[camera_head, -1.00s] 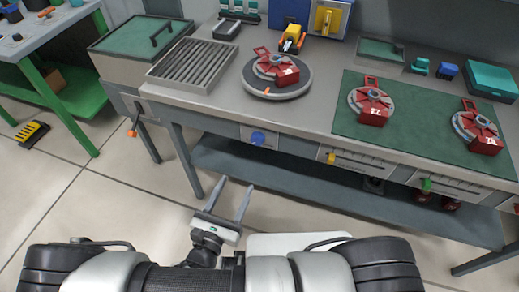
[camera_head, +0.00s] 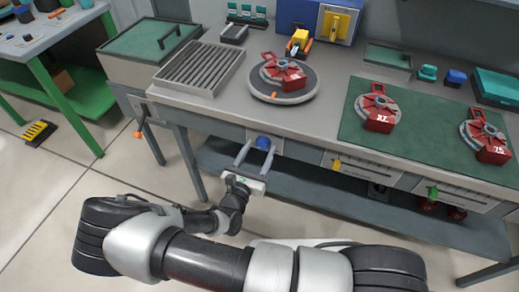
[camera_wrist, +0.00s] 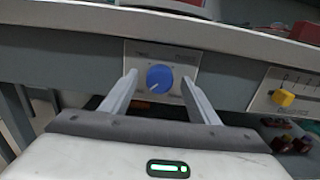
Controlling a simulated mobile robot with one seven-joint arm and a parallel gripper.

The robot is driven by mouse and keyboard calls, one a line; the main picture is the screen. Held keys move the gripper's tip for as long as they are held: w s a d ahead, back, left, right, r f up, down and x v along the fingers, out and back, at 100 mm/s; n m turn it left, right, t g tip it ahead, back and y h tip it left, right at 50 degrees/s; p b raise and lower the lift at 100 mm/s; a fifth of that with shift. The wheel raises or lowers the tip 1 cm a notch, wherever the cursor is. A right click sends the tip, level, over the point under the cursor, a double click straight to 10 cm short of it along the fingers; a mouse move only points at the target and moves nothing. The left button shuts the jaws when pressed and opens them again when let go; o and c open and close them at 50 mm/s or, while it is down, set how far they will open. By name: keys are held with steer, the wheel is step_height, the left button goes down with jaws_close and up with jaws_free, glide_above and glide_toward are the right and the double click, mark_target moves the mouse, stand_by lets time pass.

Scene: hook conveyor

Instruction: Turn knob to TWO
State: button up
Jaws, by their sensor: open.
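A round blue knob (camera_head: 263,142) sits on a light panel on the front face of the workbench, below the turntable. In the wrist view the blue knob (camera_wrist: 159,78) shows a pale pointer mark toward its lower left; the panel's markings (camera_wrist: 140,50) are too small to read. My gripper (camera_head: 256,156) is open and empty, its fingers pointing at the panel. In the wrist view my gripper (camera_wrist: 158,90) has one finger on each side of the knob, apart from it. I cannot tell how far the fingertips are from the panel.
Yellow (camera_head: 336,164) and green (camera_head: 432,192) sliders sit on the bench front to the right. A turntable (camera_head: 284,88) with a red hooked part is above the knob. The bench's front edge overhangs the panel. A lower shelf (camera_head: 300,182) runs under the bench.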

steer(key=shift+w+d, duration=0.15)
steer(key=shift+w, duration=0.2)
steer(key=c, duration=1)
steer(key=shift+c, duration=0.2)
